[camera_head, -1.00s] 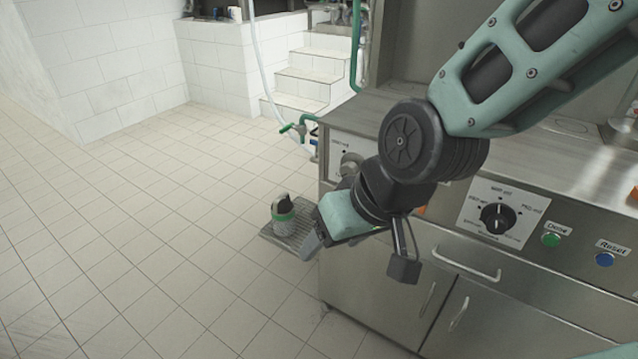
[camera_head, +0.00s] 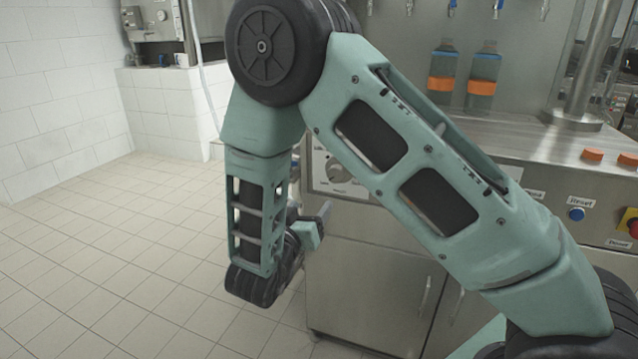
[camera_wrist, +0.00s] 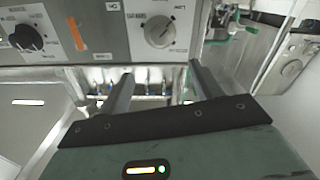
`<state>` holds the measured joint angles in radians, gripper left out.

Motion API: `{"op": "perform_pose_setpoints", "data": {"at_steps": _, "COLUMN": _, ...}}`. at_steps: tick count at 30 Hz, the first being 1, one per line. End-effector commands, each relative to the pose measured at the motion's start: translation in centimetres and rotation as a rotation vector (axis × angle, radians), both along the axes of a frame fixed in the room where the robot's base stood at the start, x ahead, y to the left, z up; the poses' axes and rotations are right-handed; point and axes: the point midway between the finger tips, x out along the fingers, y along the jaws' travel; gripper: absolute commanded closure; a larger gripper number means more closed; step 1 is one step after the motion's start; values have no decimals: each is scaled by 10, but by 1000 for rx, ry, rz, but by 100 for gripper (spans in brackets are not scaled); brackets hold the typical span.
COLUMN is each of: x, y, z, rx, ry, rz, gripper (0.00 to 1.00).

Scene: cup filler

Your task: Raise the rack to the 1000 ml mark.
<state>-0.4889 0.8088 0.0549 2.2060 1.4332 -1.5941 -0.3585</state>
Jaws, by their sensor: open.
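A round silver dial (camera_head: 338,172) sits on the left of the machine's front panel, partly behind my arm; it also shows in the wrist view (camera_wrist: 160,31). Small marks surround it, too small to read reliably. A black selector knob (camera_wrist: 25,38) is on the panel to its left in the wrist view; my arm hides it in the head view. My gripper (camera_wrist: 160,88) is open and empty, its two fingers apart below the silver dial in the picture. In the head view part of it (camera_head: 322,218) shows beside the cabinet. The rack is hidden behind my arm.
The steel cabinet (camera_head: 365,290) stands close to my gripper. Two bottles with orange bands (camera_head: 442,84) stand on the counter. A blue Reset button (camera_head: 577,214) and a red stop button (camera_head: 634,228) are at right. Tiled floor (camera_head: 90,270) at left is clear.

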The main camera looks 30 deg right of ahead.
Motion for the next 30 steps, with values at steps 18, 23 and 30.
{"op": "perform_pose_setpoints", "data": {"at_steps": 18, "x": 70, "y": -92, "z": 2, "rx": 1, "ry": -3, "rz": -2, "gripper": 36}}
{"op": "perform_pose_setpoints", "data": {"at_steps": 23, "x": 88, "y": -114, "z": 1, "rx": 1, "ry": -2, "rz": -1, "gripper": 36}}
{"op": "perform_pose_setpoints", "data": {"at_steps": 30, "x": 103, "y": -132, "z": 1, "rx": 2, "ry": -1, "rz": 2, "gripper": 36}}
